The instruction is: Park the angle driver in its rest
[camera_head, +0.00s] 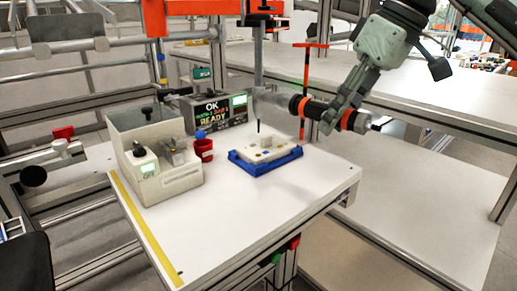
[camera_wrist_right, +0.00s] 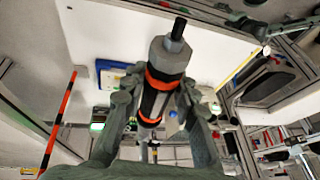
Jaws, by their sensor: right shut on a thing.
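The angle driver (camera_head: 322,110) is a black tool with orange rings and a pale grey angled head, its thin bit pointing down. My right gripper (camera_head: 345,115) is shut around its body and holds it roughly level above the bench's right rear side. In the right wrist view, the driver (camera_wrist_right: 158,78) lies between the fingers of my right gripper (camera_wrist_right: 157,105), its grey end and black stub toward the top. The head's bit is above the white part (camera_head: 268,147) in the blue tray (camera_head: 266,165). I cannot clearly identify the rest. My left gripper is not in view.
A grey machine (camera_head: 165,170), a red cup (camera_head: 204,150) and a display box (camera_head: 215,108) stand on the white bench (camera_head: 250,215). A black-and-orange striped post (camera_head: 305,85) rises behind the driver. The bench front is clear. A lower shelf (camera_head: 430,210) lies right.

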